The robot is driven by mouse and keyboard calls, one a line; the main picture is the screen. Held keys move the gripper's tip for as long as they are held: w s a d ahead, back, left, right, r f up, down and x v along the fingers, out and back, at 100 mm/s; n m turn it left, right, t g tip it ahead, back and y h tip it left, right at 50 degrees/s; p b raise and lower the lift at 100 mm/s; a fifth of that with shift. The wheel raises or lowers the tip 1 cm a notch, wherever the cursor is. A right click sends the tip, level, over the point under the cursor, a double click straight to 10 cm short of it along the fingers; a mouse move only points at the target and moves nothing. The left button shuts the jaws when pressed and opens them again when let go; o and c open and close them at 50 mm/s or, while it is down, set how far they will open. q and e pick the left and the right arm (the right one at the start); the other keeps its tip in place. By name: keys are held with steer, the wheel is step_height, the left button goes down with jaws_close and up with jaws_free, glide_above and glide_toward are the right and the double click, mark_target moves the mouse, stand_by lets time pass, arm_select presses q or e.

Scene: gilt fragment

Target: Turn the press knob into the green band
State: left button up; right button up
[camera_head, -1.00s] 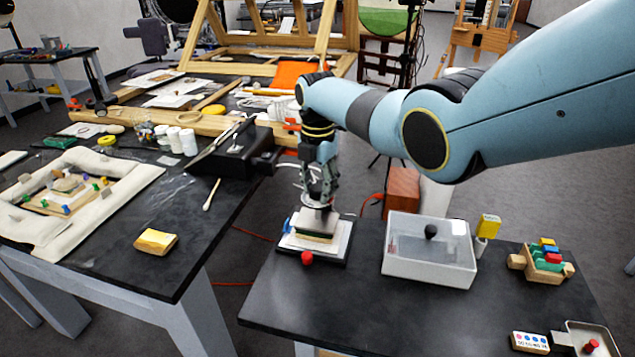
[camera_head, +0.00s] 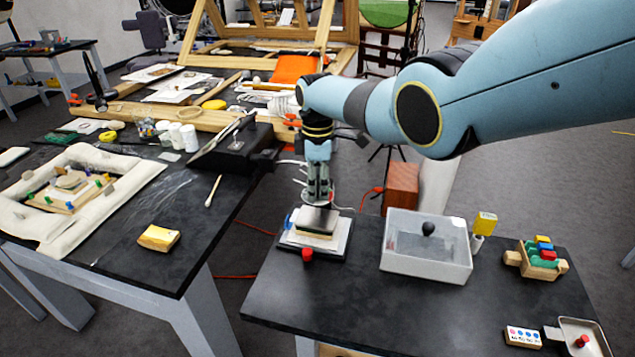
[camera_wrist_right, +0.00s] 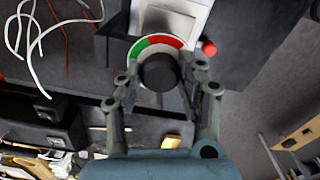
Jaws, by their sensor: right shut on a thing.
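The press (camera_head: 340,243) stands at the back left corner of the near table, with a pale stack under its dark top plate. Its black knob (camera_wrist_right: 158,72) sits in the middle of a round dial (camera_wrist_right: 142,47) with a green band at the upper left and a red band at the upper right in the wrist view. I cannot make out a pointer on the knob. My right gripper (camera_head: 318,196) points down over the press. In the wrist view its fingers (camera_wrist_right: 160,88) are closed around the knob. My left gripper is in neither view.
A red ball-like piece (camera_head: 307,254) is at the press's front edge. A clear-walled white box (camera_head: 428,268) stands to the right, with a yellow tag (camera_head: 485,224) beside it. A wooden rack (camera_head: 538,258) and a tray (camera_head: 585,340) are further right. The table's front middle is clear.

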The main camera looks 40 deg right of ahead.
steer(key=m, duration=0.6)
steer(key=shift+m+p, duration=0.3)
steer(key=m, duration=1.2)
steer(key=shift+m, duration=0.3)
steer(key=m, duration=0.5)
steer(key=shift+m, duration=0.7)
steer(key=o, duration=1.1)
steer(key=shift+o, duration=0.2)
steer(key=shift+r, duration=0.15)
